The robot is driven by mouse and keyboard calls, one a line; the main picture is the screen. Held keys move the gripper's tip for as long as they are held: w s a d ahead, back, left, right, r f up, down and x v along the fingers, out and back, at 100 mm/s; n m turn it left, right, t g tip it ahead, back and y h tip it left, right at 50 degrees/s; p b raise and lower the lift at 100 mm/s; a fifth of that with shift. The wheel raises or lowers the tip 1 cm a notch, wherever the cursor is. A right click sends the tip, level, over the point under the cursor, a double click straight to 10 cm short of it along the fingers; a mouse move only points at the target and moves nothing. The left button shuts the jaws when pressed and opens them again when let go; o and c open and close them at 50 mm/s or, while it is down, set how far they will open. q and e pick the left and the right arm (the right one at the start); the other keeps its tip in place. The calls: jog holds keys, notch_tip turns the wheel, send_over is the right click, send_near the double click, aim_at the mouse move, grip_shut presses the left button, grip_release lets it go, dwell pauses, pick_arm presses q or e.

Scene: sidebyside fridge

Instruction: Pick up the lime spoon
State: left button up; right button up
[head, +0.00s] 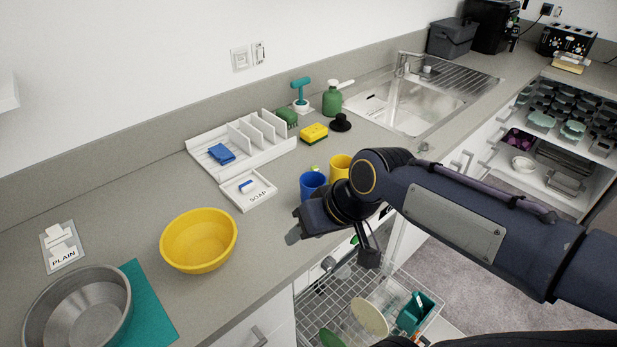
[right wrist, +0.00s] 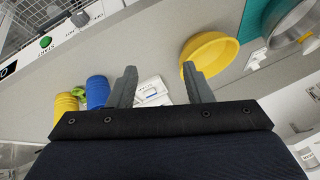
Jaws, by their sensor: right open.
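A small lime-green piece (head: 315,168) shows just behind the blue cup (head: 312,183), beside the yellow cup (head: 340,165). It also shows in the right wrist view (right wrist: 79,92), between the blue cup (right wrist: 97,92) and the yellow cup (right wrist: 66,103). It may be part of the lime spoon; its full shape is hidden. My right gripper (head: 298,232) is over the counter's front edge, in front of the blue cup. In the right wrist view its fingers (right wrist: 158,84) are apart with nothing between them. My left gripper is not in view.
A yellow bowl (head: 199,240) stands left of my gripper. A soap tray (head: 249,190) and a white rack (head: 250,152) lie behind. An open dishwasher rack (head: 331,300) is below the counter edge. Free counter lies between bowl and cups.

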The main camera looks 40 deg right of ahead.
jog(key=w+d+r+h, duration=0.1)
jog(key=w+d, duration=0.5)
jog(key=w, duration=0.3)
jog(key=m+g+h, duration=0.1)
jog(key=h, duration=0.2)
send_near(315, 168)
jog(key=shift+w+f+p, duration=0.2)
jog(key=shift+w+p, duration=0.05)
jog(key=shift+p, duration=0.05)
jog(key=shift+w+d+f, duration=0.25)
jog(key=shift+f, duration=0.35)
jog(key=p+x, duration=0.1)
jog(key=x, duration=0.3)
jog(key=p+x, duration=0.1)
jog(key=x, duration=0.1)
jog(key=shift+w+p, duration=0.3)
jog(key=shift+w, duration=0.05)
jog(key=shift+d+f, duration=0.1)
jog(key=shift+f, duration=0.25)
jog(key=shift+c, duration=0.4)
grip_shut()
